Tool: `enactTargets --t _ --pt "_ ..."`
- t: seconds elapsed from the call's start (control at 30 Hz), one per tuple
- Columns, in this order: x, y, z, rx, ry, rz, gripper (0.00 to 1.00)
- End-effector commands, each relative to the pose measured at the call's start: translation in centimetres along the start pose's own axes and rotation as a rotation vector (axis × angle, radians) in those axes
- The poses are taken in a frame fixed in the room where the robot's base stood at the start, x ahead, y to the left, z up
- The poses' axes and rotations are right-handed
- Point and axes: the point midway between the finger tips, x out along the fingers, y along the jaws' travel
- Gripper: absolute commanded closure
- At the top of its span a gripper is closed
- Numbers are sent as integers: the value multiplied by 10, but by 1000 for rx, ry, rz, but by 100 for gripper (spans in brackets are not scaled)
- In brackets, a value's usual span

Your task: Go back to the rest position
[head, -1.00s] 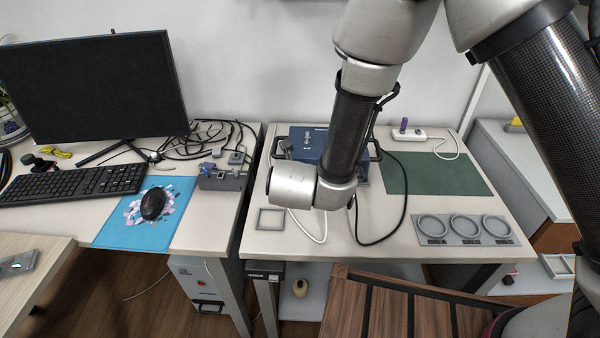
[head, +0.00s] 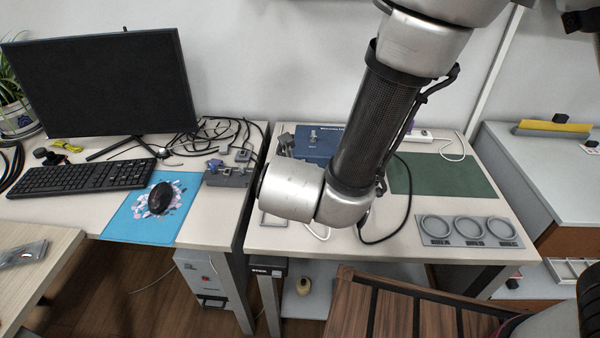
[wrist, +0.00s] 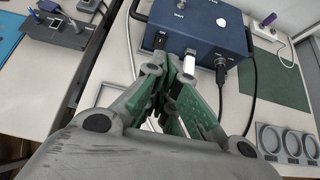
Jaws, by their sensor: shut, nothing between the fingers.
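My gripper (wrist: 168,100) shows in the wrist view with its green-and-grey fingers drawn together, shut and empty. It is above the right table, in front of the blue box (wrist: 198,30) with a handle and a black cable plugged into its front. In the head view my arm hangs over the right table and covers much of the blue box (head: 312,143). The gripper itself is hidden in the head view.
A grey holder with three rings (head: 470,231) and a green mat (head: 440,175) lie on the right table. A power strip (head: 418,136) is at its back. A monitor (head: 95,85), keyboard (head: 80,177) and mouse (head: 160,198) are on the left table. A wooden rack (head: 400,308) stands in front.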

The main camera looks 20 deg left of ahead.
Motion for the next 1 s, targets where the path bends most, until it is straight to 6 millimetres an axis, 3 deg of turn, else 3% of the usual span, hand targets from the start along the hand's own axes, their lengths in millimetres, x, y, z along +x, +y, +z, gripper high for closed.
enactTargets --t 0.53,0.63,0.73,0.83,1.0 --pt "0 0 0 13 -2 0 100" --pt "4 -16 2 91 2 -64 100" --pt "8 -53 -1 227 17 -197 100" --pt "-3 -104 14 454 17 -362 100" --pt "-37 -223 50 981 13 -691 100"
